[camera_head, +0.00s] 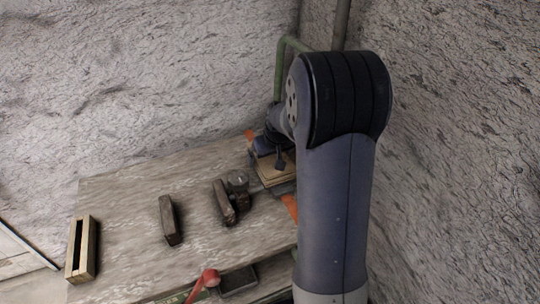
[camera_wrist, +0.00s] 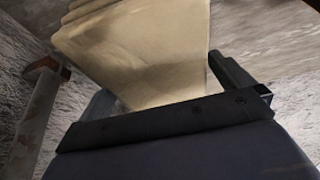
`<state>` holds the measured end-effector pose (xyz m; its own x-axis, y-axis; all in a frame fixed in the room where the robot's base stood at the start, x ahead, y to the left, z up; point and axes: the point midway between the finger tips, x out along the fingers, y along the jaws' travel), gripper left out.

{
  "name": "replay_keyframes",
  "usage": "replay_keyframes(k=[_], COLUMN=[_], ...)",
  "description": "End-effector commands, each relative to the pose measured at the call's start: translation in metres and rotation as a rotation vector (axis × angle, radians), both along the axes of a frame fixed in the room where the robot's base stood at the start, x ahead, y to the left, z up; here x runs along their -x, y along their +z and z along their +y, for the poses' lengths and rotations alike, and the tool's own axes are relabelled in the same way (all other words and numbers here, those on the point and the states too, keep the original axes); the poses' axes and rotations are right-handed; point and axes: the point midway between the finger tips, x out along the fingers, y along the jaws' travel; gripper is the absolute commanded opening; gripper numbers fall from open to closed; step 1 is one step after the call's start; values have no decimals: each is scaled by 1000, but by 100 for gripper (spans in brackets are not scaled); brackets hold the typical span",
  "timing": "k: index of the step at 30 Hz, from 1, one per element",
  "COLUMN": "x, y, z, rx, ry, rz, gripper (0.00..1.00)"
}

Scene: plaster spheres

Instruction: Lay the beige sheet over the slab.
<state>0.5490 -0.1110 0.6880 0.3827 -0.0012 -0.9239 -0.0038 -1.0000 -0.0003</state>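In the wrist view a beige sheet (camera_wrist: 150,50) fills the upper middle, with rippled layers or folds along its upper left. Its lower edge runs behind the dark crossbar of my gripper. In the head view my gripper (camera_head: 280,158) is small and dark, low over a flat beige-brown stack (camera_head: 272,177) on the table. My arm hides much of that spot. I cannot tell which part of the stack is the slab.
The worn table (camera_head: 130,215) holds a slotted wooden block (camera_head: 82,248), a dark bar (camera_head: 169,220), another dark bar (camera_head: 224,201) and a round grey object (camera_head: 237,183). A red-ended object (camera_head: 210,277) is at the front edge. Rough walls and a green pipe (camera_head: 280,65) stand behind.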

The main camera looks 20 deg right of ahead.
Motion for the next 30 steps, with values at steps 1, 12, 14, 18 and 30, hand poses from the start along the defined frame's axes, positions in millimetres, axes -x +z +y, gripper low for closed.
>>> replay_keyframes(k=[1, 12, 14, 18, 30], x=[0, 6, 10, 22, 45], y=[0, 21, 33, 63, 113], z=[0, 0, 0, 0, 0], rx=[0, 1, 2, 2, 0], ry=[0, 0, -1, -1, 0], rz=[0, -3, -4, -5, -1], gripper=[100, 100, 100, 100, 100])
